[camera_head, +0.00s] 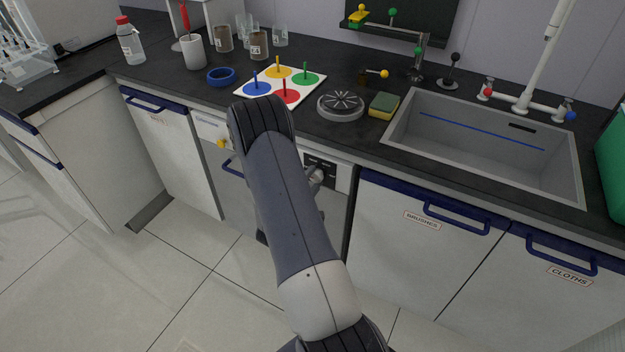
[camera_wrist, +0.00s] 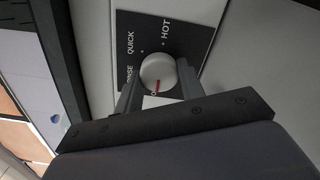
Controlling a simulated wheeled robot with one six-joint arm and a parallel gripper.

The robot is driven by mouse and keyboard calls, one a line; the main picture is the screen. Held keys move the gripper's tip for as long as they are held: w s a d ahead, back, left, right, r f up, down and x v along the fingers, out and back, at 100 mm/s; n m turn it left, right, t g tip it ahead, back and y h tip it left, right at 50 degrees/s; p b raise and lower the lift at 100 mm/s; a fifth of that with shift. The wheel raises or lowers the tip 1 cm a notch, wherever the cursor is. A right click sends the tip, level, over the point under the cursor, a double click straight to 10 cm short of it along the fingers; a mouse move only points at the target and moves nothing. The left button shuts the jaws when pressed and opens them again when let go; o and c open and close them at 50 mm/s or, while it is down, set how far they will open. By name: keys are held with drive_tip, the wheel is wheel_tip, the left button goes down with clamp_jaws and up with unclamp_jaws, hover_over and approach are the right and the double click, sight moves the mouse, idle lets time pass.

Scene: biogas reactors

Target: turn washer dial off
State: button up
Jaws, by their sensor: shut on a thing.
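The washer dial (camera_wrist: 158,71) is a round white knob on a dark panel (camera_wrist: 185,33) marked QUICK, HOT and a partly covered word ending in "NSE". Its red mark points down in the wrist view, toward a label that is mostly hidden. My gripper (camera_wrist: 158,84) is shut on the dial, one finger at each side. In the head view the dark panel (camera_head: 324,166) shows at the right of the washer front, with my gripper (camera_head: 317,177) against it. My arm hides much of the washer front, and I cannot make out the dial there.
The dark worktop (camera_head: 350,142) runs above the washer. A yellow knob (camera_head: 221,143) is at the washer's left. The brushes cupboard (camera_head: 405,245) with its blue handle (camera_head: 458,219) stands to the right. The tiled floor (camera_head: 190,265) is clear at the left.

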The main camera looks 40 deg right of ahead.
drive_tip(key=o, duration=1)
drive_tip(key=v, duration=1)
drive_tip(key=shift+s+a, duration=0.2)
drive_tip(key=shift+a, duration=0.15)
drive_tip(key=x, duration=1.1)
drive_tip(key=shift+a, duration=0.1)
